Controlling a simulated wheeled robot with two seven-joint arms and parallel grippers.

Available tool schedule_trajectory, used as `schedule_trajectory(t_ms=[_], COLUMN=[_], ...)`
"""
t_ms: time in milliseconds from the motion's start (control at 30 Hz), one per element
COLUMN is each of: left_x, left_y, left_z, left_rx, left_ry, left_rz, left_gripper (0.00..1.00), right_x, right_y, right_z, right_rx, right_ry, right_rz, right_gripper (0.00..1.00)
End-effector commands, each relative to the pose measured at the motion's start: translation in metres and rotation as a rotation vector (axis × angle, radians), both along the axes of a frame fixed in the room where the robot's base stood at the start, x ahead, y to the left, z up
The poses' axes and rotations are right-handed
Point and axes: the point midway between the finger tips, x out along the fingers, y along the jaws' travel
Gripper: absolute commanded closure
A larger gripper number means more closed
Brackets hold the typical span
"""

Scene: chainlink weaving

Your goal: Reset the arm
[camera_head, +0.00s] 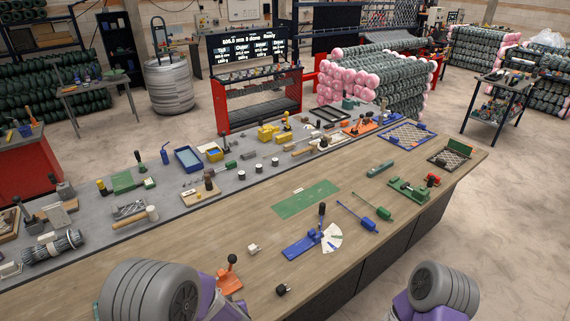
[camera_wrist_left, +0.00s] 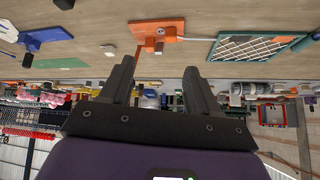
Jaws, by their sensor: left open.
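My left gripper (camera_wrist_left: 158,76) shows in the left wrist view with its two dark fingers apart and nothing between them. The wrist view is upside down, with the wooden bench at the top and the room below. An orange tool (camera_wrist_left: 156,36) on a flat base lies on the bench beyond the fingertips, apart from them. In the head view only grey-and-purple links of my arms show at the bottom left and bottom right. Neither gripper shows there.
The wooden bench top (camera_head: 215,235) holds a green mat (camera_head: 305,199), a blue tool with a lever (camera_head: 310,240), an orange tool (camera_head: 229,275) and a green fixture (camera_head: 408,190). A grey strip (camera_head: 110,232) behind carries many hand tools. Bare wood lies between them.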

Motion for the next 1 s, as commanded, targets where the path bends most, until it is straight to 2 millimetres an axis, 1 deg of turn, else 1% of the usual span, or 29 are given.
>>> schedule_trajectory(t_ms=[33, 167, 267, 367, 467, 500, 600, 733, 867, 900, 1000], left_x=[-0.006, -0.018, -0.032, -0.051, -0.075, -0.086, -0.114, -0.147, -0.176, -0.174, -0.172], left_y=[0.002, 0.000, -0.003, -0.008, -0.016, -0.021, -0.033, -0.052, -0.070, -0.071, -0.070], left_z=[-0.012, -0.038, -0.060, -0.083, -0.108, -0.117, -0.136, -0.151, -0.157, -0.168, -0.188], left_rx=[-0.011, -0.053, -0.095, -0.152, -0.231, -0.268, -0.366, -0.489, -0.610, -0.605, -0.599], left_ry=[0.028, 0.087, 0.143, 0.208, 0.287, 0.321, 0.400, 0.486, 0.556, 0.549, 0.547], left_rz=[-0.009, -0.044, -0.070, -0.098, -0.123, -0.134, -0.158, -0.183, -0.202, -0.207, -0.208], left_gripper=[0.39, 0.39, 0.39, 0.39, 0.39, 0.39, 0.39, 0.39, 0.39, 0.39, 0.39], right_x=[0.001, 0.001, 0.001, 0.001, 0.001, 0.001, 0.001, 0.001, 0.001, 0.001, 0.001], right_y=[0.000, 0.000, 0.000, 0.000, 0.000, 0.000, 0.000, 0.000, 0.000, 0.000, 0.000], right_z=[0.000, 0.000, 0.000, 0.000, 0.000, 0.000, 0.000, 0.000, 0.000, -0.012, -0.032], right_rx=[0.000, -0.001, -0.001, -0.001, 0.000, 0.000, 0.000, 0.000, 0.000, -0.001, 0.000], right_ry=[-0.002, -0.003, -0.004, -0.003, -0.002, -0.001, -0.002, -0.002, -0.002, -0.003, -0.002], right_rz=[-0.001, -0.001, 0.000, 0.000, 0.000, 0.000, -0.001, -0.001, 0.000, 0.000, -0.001], right_gripper=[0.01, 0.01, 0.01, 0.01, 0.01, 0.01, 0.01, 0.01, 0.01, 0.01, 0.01])
